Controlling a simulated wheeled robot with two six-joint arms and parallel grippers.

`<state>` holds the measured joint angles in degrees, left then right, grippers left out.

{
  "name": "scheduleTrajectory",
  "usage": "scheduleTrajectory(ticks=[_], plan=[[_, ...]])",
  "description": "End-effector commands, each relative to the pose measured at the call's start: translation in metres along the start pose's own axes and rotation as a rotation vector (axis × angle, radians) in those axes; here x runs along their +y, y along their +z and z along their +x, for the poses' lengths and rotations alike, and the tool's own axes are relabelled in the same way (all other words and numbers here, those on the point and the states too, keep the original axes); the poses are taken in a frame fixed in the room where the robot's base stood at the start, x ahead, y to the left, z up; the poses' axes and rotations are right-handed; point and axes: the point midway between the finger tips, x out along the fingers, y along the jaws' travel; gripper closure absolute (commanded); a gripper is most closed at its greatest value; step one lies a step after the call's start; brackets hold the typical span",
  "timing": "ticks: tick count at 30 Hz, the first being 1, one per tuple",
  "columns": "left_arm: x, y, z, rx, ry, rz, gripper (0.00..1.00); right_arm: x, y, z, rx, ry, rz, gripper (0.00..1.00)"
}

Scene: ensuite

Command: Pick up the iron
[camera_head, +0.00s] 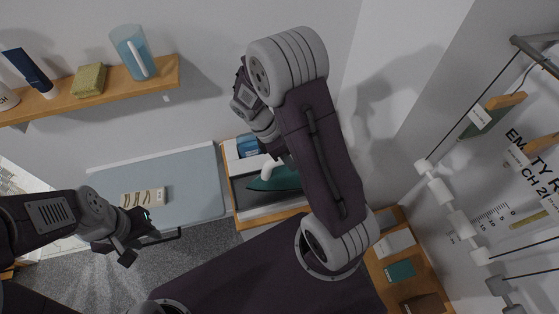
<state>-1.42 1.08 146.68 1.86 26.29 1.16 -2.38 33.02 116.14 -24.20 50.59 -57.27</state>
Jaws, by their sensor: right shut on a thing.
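The iron (272,184) has a teal body and a white handle, and part of it is hidden behind my right arm. Whether the iron touches the surface below is unclear. My left gripper (160,228) is open and empty above the near edge of the grey-blue padded board.
The padded board (195,165) carries a beige block (143,197). A wall shelf (165,75) holds a blue jug (130,50), a folded green cloth (90,79) and a dark tube (28,68). A wooden shelf (380,270) is at the lower right. Hanging rails are on the right wall.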

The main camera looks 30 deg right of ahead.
Motion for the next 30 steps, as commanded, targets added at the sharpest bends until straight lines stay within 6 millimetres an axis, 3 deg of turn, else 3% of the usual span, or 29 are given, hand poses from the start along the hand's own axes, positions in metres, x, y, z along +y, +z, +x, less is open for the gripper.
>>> scheduleTrajectory(ticks=[6, 12, 24, 25, 27, 30], plan=[[0.000, 0.001, 0.012, 0.000, 0.000, 0.000, 0.64, -0.029, 0.036, -0.004, 0.000, 0.004, 0.004, 1.00], [0.000, 0.002, 0.016, 0.000, 0.000, 0.000, 0.64, -0.048, 0.059, -0.009, -0.001, 0.001, 0.002, 1.00], [0.000, 0.002, 0.016, 0.000, 0.000, 0.000, 0.64, -0.053, 0.066, -0.010, -0.001, 0.001, -0.001, 1.00], [0.000, 0.002, 0.016, 0.000, 0.000, 0.000, 0.64, -0.053, 0.066, -0.010, -0.001, 0.001, -0.001, 0.82], [0.000, 0.002, 0.016, 0.000, 0.000, 0.000, 0.64, -0.053, 0.066, -0.010, -0.001, 0.001, -0.001, 1.00], [0.000, 0.002, 0.016, 0.000, 0.000, 0.000, 0.64, -0.053, 0.065, -0.010, -0.001, 0.001, -0.001, 1.00]])
